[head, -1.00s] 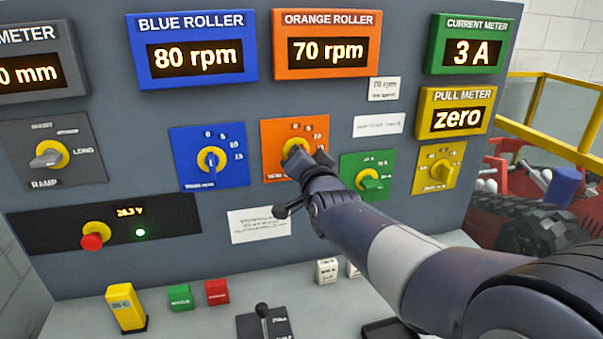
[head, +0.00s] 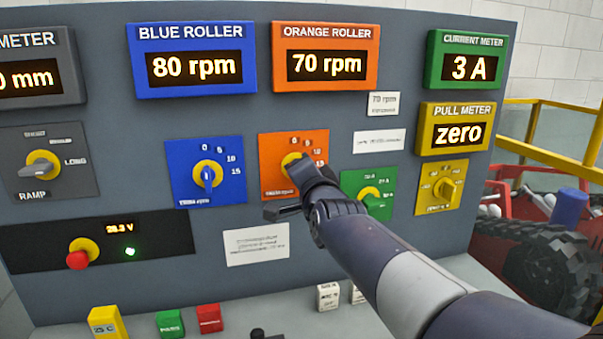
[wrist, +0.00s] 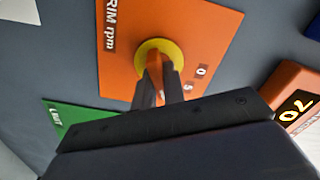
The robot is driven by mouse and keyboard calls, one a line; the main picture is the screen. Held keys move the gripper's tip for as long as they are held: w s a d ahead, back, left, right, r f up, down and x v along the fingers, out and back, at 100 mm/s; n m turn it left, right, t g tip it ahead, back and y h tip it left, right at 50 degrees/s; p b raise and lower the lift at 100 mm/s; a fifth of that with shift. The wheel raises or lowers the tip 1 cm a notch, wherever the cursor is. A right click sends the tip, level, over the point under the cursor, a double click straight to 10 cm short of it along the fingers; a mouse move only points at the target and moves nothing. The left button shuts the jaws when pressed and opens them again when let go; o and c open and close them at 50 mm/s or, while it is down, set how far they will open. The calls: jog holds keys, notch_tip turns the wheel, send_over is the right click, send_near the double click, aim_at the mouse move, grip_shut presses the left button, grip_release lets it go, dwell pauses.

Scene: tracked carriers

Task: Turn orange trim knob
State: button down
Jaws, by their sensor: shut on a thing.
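The orange trim knob has a yellow base (head: 291,160) on an orange plate (head: 268,186) marked with numbers. My gripper (head: 299,168) is at this knob, and its wrist covers part of the plate in the head view. In the wrist view, the fingers of my gripper (wrist: 158,85) are closed on the orange knob's grip in front of the yellow disc (wrist: 166,50). The grip itself is mostly hidden between the fingers. The orange roller display (head: 327,66) reads 70 rpm.
The blue trim knob (head: 208,174) is to the left, and the green knob (head: 374,200) is close under my wrist at right. A yellow pull meter knob (head: 444,187) is farther right. A red button (head: 78,259) is at lower left. Small colored blocks stand on the ledge below.

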jog(key=c, duration=1.5)
grip_release()
jog(key=s, duration=0.3)
jog(key=s+d, duration=0.1)
jog(key=s, duration=0.3)
jog(key=s+d, duration=0.1)
jog(key=s, duration=0.2)
jog(key=shift+s, duration=0.3)
jog(key=shift+w, duration=0.15)
jog(key=w, duration=0.3)
jog(key=w+a, duration=0.1)
jog(key=w, duration=0.3)
jog(key=w+a, duration=0.1)
jog(key=w, duration=0.2)
jog(key=shift+w, duration=0.25)
jog(key=shift+s, duration=0.1)
